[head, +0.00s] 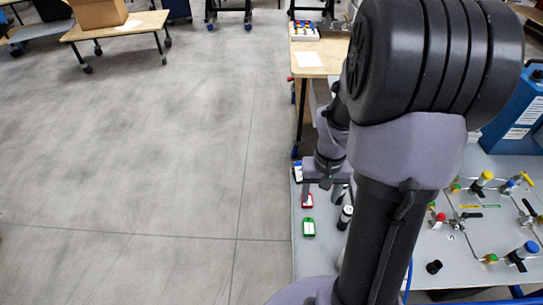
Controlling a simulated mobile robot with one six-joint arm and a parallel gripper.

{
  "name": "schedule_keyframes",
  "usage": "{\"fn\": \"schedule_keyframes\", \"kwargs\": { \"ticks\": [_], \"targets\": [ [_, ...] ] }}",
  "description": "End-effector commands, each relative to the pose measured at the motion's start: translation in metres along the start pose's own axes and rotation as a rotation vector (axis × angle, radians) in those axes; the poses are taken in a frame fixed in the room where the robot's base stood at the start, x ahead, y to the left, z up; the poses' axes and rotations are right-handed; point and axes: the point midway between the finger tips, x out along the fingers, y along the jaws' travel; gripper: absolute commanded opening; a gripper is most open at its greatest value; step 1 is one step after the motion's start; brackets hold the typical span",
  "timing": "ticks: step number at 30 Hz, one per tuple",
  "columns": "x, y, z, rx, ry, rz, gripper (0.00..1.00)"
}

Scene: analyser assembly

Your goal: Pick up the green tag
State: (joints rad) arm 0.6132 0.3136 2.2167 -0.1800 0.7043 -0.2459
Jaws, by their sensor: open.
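The green tag (308,227) has a pale label on its face. It lies flat on the grey tabletop (306,262) near the table's left edge. My gripper (325,186) is open, above the tabletop and a little beyond the green tag in the picture. It is apart from the tag. The fingertips are small and partly hidden, so I cannot tell their exact height. The green tag is in full view, with nothing covering it.
A red tag (307,201) lies just beyond the green one, close under my gripper. A dark cylinder with a pale top (345,217) stands to the right. Valves and thin pipes (480,215) fill the right side. A blue case (520,115) stands behind. Open floor lies left.

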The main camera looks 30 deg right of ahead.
Motion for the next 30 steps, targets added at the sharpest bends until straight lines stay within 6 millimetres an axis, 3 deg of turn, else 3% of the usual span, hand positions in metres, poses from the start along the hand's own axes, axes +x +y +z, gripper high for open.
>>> {"fn": "schedule_keyframes", "kwargs": {
  "ticks": [9,12,19,25,30],
  "targets": [
    [0.092,0.002,0.001,-0.001,-0.01,0.0,0.6],
    [0.113,0.001,0.001,-0.002,-0.008,0.001,0.6],
    [0.135,-0.001,0.001,-0.001,-0.006,0.001,0.6],
    [0.174,-0.006,0.001,-0.001,-0.007,0.001,0.6],
    [0.176,-0.006,0.0,-0.001,-0.005,0.001,0.6]
  ]
}}
